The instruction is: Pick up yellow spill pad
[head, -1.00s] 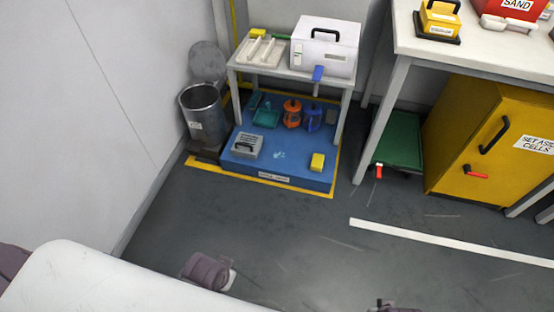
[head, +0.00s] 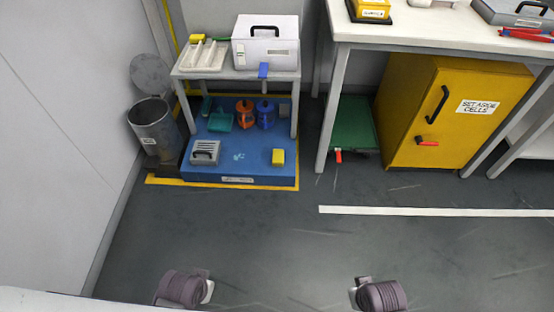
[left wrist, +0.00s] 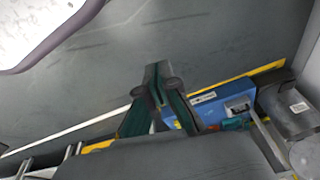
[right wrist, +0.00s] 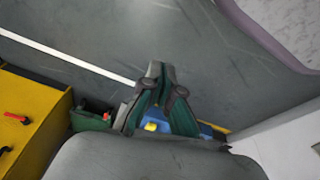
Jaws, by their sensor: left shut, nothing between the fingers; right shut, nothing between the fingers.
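A small yellow block (head: 278,156), which may be the spill pad, lies on the right part of the low blue platform (head: 240,172). The yellow block also shows in the right wrist view (right wrist: 151,127), beyond my fingers. Another small yellow item (head: 197,38) sits at the back left of the small table above the platform; I cannot tell its kind. My left gripper (left wrist: 156,72) and right gripper (right wrist: 158,72) are both shut and empty, well away from the platform. In the head view only my arm parts show at the bottom edge, not the fingertips.
The small table (head: 236,75) stands over the platform, with a white box (head: 266,48) on it. A metal bin (head: 155,128) is at the left by the wall. A white workbench (head: 440,36) and yellow cabinet (head: 455,135) are at right. The floor in front is clear.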

